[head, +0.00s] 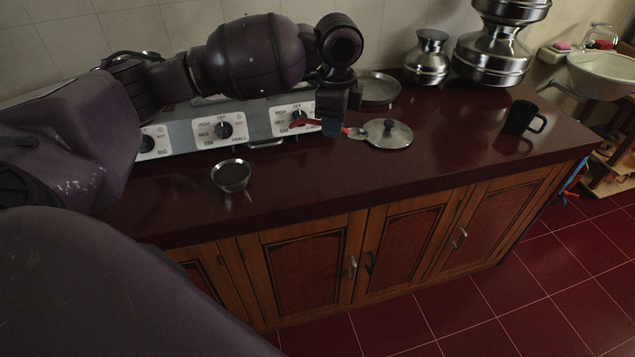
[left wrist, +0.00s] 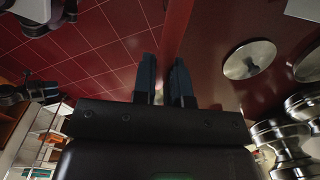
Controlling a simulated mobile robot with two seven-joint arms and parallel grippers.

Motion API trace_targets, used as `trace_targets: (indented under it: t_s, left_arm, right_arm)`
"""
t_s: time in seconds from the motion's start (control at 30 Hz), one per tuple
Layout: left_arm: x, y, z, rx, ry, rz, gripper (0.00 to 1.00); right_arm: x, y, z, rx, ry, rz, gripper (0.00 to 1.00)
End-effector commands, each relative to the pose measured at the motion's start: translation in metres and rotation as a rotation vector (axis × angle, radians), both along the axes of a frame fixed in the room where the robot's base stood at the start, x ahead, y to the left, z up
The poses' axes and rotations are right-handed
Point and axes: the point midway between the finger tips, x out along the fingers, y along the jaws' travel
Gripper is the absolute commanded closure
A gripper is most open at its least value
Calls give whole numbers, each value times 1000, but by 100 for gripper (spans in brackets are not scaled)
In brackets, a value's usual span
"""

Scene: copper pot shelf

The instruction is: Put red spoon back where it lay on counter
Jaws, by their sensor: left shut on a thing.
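The red spoon (head: 303,123) has a red handle pointing left and a metal bowl pointing right, beside the steel lid. My left gripper (head: 333,127) points down and is shut on the spoon around its middle, over the dark red counter (head: 440,165). I cannot tell how high the spoon is above the counter.
A steel lid (head: 388,134) lies right of the spoon, and a steel plate (head: 378,88) behind it. The stove (head: 180,132) stands left, with a small steel bowl (head: 231,175) in front. A black mug (head: 520,117) stands right. Steel pots (head: 427,62) stand at the back.

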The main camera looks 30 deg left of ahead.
Motion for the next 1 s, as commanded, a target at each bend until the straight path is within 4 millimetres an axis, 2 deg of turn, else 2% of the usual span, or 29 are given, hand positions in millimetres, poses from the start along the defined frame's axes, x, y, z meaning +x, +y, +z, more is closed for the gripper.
trace_targets:
  t_s: [0.03, 0.4, 0.6, 0.8, 1.0]
  left_arm:
    - [5, 6, -5, 3, 5, -65, 100]
    - [31, 45, -7, -2, 31, -606, 100]
    - [43, 62, -8, -12, 38, -870, 100]
    - [48, 71, -6, -17, 38, -1029, 100]
    - [50, 74, -4, -19, 36, -1073, 100]
  right_arm:
    - [-2, 0, -9, 0, 6, 0, 49]
    - [-8, 2, -46, 1, 43, 4, 49]
    - [-6, 3, -59, -1, 51, 10, 49]
    - [-5, 3, -66, -4, 59, 16, 49]
    - [-7, 2, -68, -5, 63, 16, 49]
